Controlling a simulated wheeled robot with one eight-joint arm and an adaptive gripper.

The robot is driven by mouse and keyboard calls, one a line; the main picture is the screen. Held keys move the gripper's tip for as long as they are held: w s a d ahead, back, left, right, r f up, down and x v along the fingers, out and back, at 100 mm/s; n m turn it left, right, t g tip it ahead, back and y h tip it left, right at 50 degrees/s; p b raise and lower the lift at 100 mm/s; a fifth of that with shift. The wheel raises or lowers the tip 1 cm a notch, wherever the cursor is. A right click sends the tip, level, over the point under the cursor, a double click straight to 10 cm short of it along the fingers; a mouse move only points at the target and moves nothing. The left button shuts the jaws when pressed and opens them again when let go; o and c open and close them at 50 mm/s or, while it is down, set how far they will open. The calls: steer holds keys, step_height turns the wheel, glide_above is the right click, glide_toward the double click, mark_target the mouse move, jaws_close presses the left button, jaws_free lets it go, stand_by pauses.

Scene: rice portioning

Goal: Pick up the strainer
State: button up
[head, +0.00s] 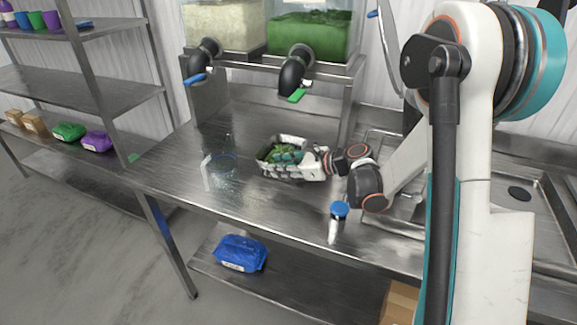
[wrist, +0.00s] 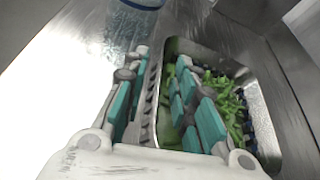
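A metal pan-like container (wrist: 266,118) holds green leafy pieces (wrist: 225,95) and stands on the steel table. In the wrist view its near-left wall (wrist: 151,100) shows a row of dark holes, so it may be the strainer, but I cannot tell for sure. My gripper (wrist: 161,57) is at this wall, one teal-padded finger outside it and the other inside over the leaves. The fingers look apart, with gaps beside the wall. In the head view my gripper (head: 290,157) covers part of the container.
A clear vessel with a blue rim (head: 222,166) stands left of the container. A blue-capped shaker (head: 338,222) stands at the front edge. A sink (head: 535,200) is at the right.

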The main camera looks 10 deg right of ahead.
steer(key=shift+x, duration=0.75)
steer(key=shift+r, duration=0.1)
jaws_close()
